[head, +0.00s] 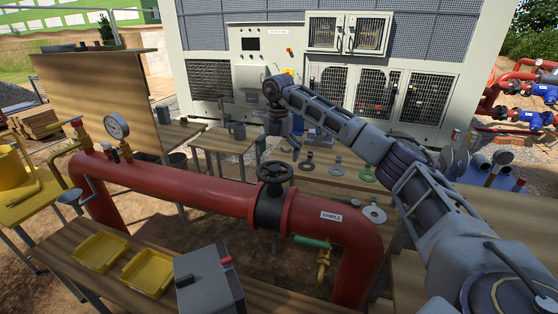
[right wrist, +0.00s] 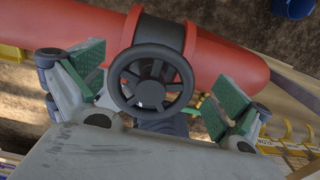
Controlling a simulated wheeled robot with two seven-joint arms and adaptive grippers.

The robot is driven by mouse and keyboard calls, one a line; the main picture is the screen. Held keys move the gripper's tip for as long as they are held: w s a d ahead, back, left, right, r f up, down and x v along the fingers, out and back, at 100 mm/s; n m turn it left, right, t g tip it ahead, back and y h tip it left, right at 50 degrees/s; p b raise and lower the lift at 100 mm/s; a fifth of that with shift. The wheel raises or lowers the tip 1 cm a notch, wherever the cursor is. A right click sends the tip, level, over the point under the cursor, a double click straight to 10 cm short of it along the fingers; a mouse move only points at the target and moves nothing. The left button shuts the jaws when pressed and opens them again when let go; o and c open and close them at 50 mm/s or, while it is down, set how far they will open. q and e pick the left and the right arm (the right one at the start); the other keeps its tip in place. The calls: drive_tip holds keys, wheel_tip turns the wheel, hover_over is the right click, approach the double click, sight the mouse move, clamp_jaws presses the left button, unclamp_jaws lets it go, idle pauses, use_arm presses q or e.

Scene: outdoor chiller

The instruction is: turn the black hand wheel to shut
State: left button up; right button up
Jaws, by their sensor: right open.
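The black hand wheel (head: 275,172) sits on a black valve body (head: 269,207) in the red pipe (head: 180,187). My right gripper (head: 284,143) hangs above the wheel in the head view, with its fingers small and hard to make out. In the right wrist view the spoked wheel (right wrist: 150,88) shows face on, between the two spread, green-padded fingers of the right gripper (right wrist: 155,90). The fingers are apart from the rim on both sides, and nothing is held. My left gripper is not in view.
A pressure gauge (head: 116,126) stands on the pipe's left part. Yellow trays (head: 148,271) and a grey box (head: 207,280) lie on the front bench. Rings and flanges lie on the table behind the pipe. A large chiller cabinet (head: 270,50) stands at the back.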

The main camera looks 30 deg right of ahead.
sight(279, 165)
wheel_tip(279, 165, up, 8)
drive_tip(key=shift+r, duration=0.2)
idle(0.3)
drive_tip(key=shift+s+f, duration=0.1)
drive_tip(key=shift+s, duration=0.05)
idle(0.6)
